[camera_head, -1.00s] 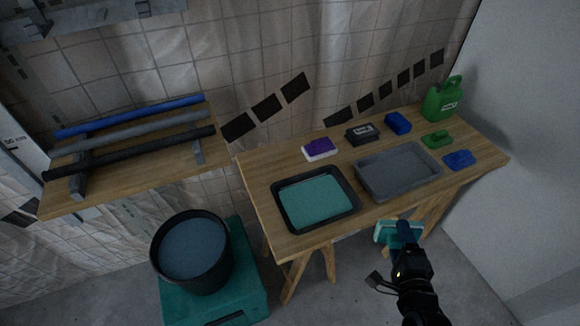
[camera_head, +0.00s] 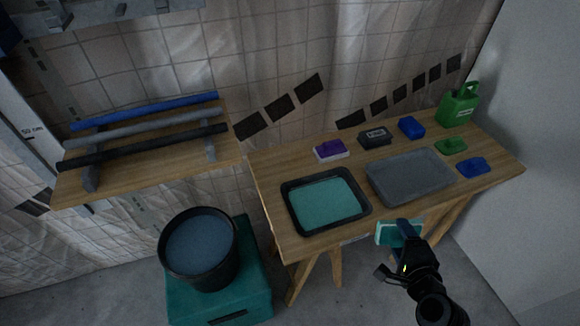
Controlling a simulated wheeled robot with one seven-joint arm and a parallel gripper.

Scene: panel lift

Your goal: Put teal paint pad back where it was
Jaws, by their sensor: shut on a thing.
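My gripper (camera_head: 408,231) is at the front edge of the wooden table, low right of centre. It is shut on the teal paint pad (camera_head: 387,236), which has a pale underside edge and is held in front of the table. The fingertips are partly hidden by the pad and the wrist. Behind the pad, on the table (camera_head: 268,172), are a black tray with teal paint (camera_head: 324,203) and an empty grey tray (camera_head: 408,177).
Along the table's back are a purple-and-white pad (camera_head: 330,150), a black labelled block (camera_head: 375,137), a blue block (camera_head: 411,127) and a green can (camera_head: 458,106). Green (camera_head: 451,146) and blue (camera_head: 473,167) pads lie at right. A dark bucket (camera_head: 200,247) stands on a teal box (camera_head: 235,296).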

